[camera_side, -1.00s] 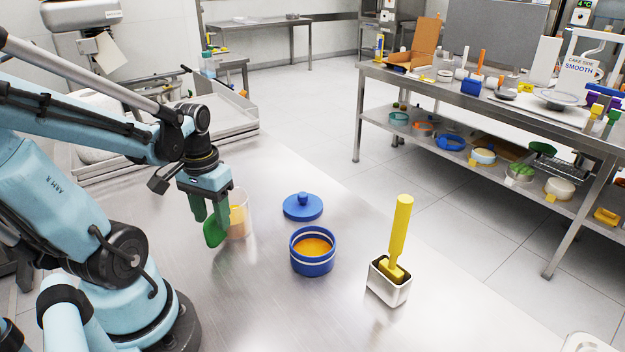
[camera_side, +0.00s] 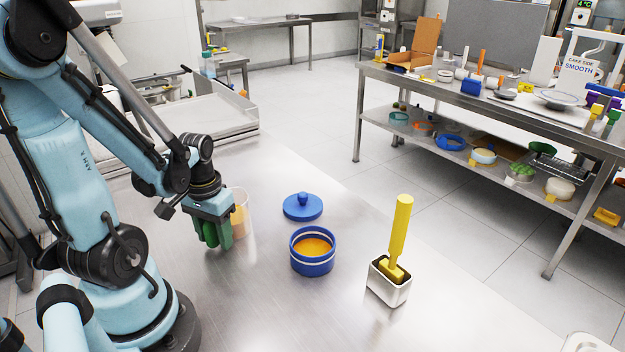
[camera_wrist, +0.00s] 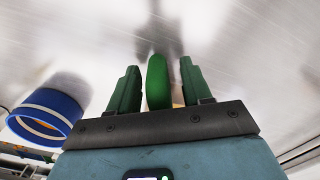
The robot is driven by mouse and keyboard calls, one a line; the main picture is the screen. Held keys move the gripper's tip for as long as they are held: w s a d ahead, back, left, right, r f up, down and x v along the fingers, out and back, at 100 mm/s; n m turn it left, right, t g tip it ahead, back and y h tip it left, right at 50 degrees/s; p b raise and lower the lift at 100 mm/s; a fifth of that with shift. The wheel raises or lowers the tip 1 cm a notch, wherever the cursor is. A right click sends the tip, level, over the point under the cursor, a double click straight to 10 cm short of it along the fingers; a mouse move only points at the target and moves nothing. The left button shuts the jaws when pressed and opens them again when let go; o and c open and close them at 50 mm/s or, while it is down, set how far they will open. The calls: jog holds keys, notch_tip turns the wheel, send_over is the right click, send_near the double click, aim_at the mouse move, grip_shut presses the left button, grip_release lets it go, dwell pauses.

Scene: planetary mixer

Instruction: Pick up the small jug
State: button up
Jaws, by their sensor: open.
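The small jug (camera_side: 240,218) is a clear upright vessel with orange-tan contents, standing on the steel table in the side view, partly hidden behind my gripper (camera_side: 212,239). Its rounded bright green handle (camera_wrist: 158,82) shows in the wrist view between the two dark green fingers of my gripper (camera_wrist: 160,65). Gaps show on both sides of the handle, so the fingers are open around it and not clamped. A sliver of tan shows behind the handle; most of the jug's body is hidden in the wrist view.
A blue tub (camera_side: 312,264) with orange contents stands right of the jug, its blue lid (camera_side: 302,208) lying behind it. A metal pot (camera_side: 388,291) holds a yellow-handled tool (camera_side: 401,228). A tray (camera_side: 222,117) lies at the back left. The table front is clear.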

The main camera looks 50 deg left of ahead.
grip_shut()
jog(key=shift+r, duration=0.15)
dwell(0.5)
jog(key=shift+r, duration=1.05)
jog(key=shift+d+r, duration=0.2)
jog(key=shift+r, duration=0.8)
jog(key=w+d+r, duration=0.1)
jog(key=d+r, duration=0.7)
jog(key=d, duration=0.3)
jog(key=shift+w+r, duration=0.3)
jog(key=shift+r, duration=0.05)
